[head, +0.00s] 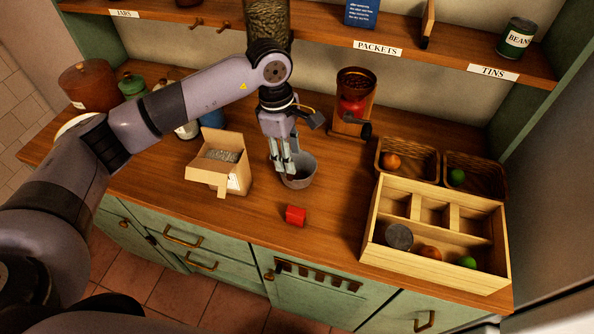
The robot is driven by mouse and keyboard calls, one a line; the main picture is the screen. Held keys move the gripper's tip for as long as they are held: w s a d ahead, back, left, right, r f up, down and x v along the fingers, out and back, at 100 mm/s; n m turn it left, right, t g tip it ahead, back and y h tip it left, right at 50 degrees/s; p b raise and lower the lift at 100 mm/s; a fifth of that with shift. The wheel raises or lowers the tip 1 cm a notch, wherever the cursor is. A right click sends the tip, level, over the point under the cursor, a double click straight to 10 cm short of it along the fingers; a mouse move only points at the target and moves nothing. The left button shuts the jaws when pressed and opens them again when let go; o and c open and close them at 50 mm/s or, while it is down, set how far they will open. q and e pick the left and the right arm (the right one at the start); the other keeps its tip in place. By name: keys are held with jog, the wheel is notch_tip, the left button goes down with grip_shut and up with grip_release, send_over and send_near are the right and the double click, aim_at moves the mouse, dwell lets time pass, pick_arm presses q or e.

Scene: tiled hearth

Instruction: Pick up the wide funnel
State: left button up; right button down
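A grey, open-topped, tapered vessel (303,175) stands on the wooden counter near the middle of the head view; I take it to be the wide funnel. Its lower end and any spout cannot be made out. My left gripper (285,168) points down at its left side, and its fingers overlap the near left rim. The fingers hide part of the wall. I cannot tell whether they are closed on the rim or only beside it. My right gripper is not in view.
A red block (295,215) lies in front of the vessel. An open cardboard box (222,178) stands to the left. A red-and-brown grinder-like device (352,108) stands behind. Wicker baskets (405,178) and a divided wooden tray (385,240) fill the right. A shelf (330,42) runs above.

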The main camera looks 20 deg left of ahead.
pick_arm(q)
jog(key=shift+s+f+p, duration=0.1)
jog(key=shift+f+p, duration=0.2)
jog(key=shift+p, duration=0.05)
notch_tip(320, 180, down, 4)
jog(key=shift+r+p, duration=0.1)
jog(key=shift+p, duration=0.85)
jog(key=shift+d+f, duration=0.1)
jog(key=shift+f, duration=0.35)
jog(key=c, duration=0.4)
grip_shut()
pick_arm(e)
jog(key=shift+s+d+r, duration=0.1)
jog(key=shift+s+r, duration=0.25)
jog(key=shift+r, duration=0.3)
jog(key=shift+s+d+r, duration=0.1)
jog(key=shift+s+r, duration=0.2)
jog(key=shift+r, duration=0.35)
